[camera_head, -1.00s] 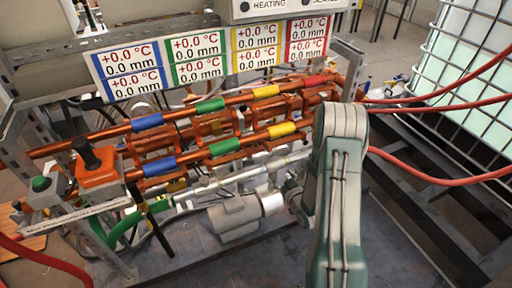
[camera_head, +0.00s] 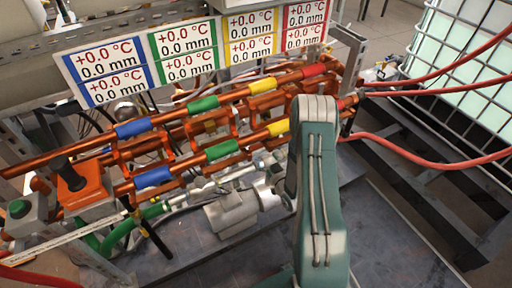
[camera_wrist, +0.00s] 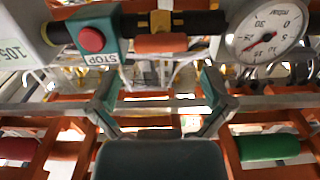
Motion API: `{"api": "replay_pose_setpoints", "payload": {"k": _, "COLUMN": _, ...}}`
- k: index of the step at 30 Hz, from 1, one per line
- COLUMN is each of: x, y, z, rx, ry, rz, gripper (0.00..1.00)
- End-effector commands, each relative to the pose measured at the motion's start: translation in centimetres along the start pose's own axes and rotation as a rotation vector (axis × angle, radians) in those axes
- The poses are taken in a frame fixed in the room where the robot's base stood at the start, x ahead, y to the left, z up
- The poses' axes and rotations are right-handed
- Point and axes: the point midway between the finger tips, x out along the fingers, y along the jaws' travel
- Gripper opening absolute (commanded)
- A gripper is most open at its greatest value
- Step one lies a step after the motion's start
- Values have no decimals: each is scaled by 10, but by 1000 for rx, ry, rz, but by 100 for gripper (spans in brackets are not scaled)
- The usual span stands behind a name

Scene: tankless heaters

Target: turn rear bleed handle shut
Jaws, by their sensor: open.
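My gripper (camera_wrist: 160,92) shows in the wrist view with its two green-grey fingers spread and nothing between the tips. Beyond the fingers, an orange block (camera_wrist: 167,44) sits under a dark pipe with a brass fitting (camera_wrist: 160,20); I cannot tell whether this is the rear bleed handle. In the head view my arm covers the right end of the copper pipes, and my gripper is hidden. No part in either view can be surely told as the rear bleed handle.
A STOP button box (camera_wrist: 110,35) and a round gauge (camera_wrist: 265,35) flank the wrist view's top. In the head view are colour-banded copper pipes (camera_head: 180,173), display panels (camera_head: 110,70), an orange control box (camera_head: 83,190) and red hoses (camera_head: 440,160). Dark floor lies open at the front.

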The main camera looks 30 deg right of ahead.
Motion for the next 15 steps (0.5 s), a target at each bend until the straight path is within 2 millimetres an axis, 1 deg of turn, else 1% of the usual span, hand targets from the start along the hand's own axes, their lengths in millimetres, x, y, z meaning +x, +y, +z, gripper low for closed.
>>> {"api": "replay_pose_setpoints", "payload": {"k": 1, "x": 10, "y": -1, "z": 0, "rx": -1, "ry": 2, "rz": -2, "gripper": 100}}
{"api": "replay_pose_setpoints", "payload": {"k": 3, "x": 23, "y": -1, "z": 0, "rx": -2, "ry": 1, "rz": -3, "gripper": 100}}
{"api": "replay_pose_setpoints", "payload": {"k": 7, "x": 44, "y": -1, "z": 0, "rx": 0, "ry": 1, "rz": -2, "gripper": 100}}
{"api": "replay_pose_setpoints", "payload": {"k": 10, "x": 54, "y": 0, "z": 0, "rx": 0, "ry": 0, "rz": 0, "gripper": 100}}
{"api": "replay_pose_setpoints", "payload": {"k": 15, "x": 62, "y": 0, "z": 0, "rx": 2, "ry": -2, "rz": 0, "gripper": 100}}
